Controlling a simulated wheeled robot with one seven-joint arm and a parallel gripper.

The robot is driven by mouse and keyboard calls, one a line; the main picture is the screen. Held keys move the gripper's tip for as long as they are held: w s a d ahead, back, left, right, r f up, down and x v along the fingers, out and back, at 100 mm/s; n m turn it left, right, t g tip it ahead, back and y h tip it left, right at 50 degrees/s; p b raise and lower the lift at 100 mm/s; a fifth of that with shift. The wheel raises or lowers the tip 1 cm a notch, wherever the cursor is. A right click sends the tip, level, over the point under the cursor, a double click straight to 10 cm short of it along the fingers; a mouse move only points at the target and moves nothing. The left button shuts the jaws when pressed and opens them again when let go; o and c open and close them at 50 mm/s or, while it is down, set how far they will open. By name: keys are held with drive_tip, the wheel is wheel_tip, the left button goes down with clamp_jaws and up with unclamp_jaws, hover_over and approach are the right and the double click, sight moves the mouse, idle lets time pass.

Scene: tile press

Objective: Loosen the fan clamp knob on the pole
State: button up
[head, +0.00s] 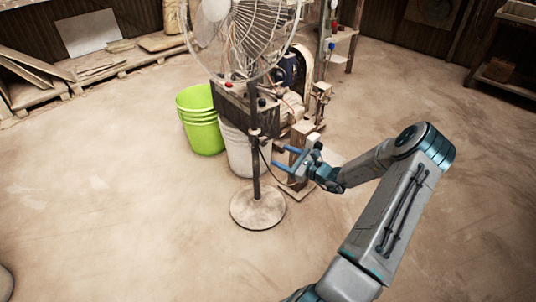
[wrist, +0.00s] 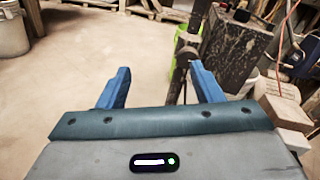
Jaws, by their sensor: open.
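The pedestal fan stands upright, with its wire-cage head (head: 240,30) at the top and its dark pole (head: 256,185) rising from a round base (head: 257,208). The clamp with its knob (head: 254,133) is a small dark collar partway up the pole; the knob's exact shape is too small to tell. My gripper (head: 274,156) is right of the pole and a little below the clamp in the head view, blue fingers apart and empty. In the wrist view my gripper (wrist: 159,68) is open, and the pole (wrist: 183,65) shows beyond, nearer the right finger.
A green bucket (head: 201,121) and a whitish bucket (head: 238,152) stand behind the pole. A cluttered machine (head: 285,105) with cables and a wooden block stands behind my gripper. The floor left and in front of the fan base is clear.

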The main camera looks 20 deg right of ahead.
sight(266, 142)
drive_tip(key=d+f+m+t+h+b, duration=0.1)
drive_tip(key=d+f+m+t+h, duration=0.1)
drive_tip(key=d+f+m, duration=0.15)
drive_tip(key=shift+n, duration=0.35)
drive_tip(key=b+x, duration=0.1)
drive_tip(key=x, duration=0.3)
drive_tip(key=b+x, duration=0.1)
drive_tip(key=x, duration=0.3)
drive_tip(key=b+x, duration=0.2)
drive_tip(key=x, duration=0.2)
drive_tip(key=shift+w+f, duration=0.35)
drive_tip(key=shift+w, duration=0.05)
drive_tip(key=shift+w+a+r, duration=0.1)
drive_tip(key=shift+w, duration=0.35)
drive_tip(key=c, duration=1)
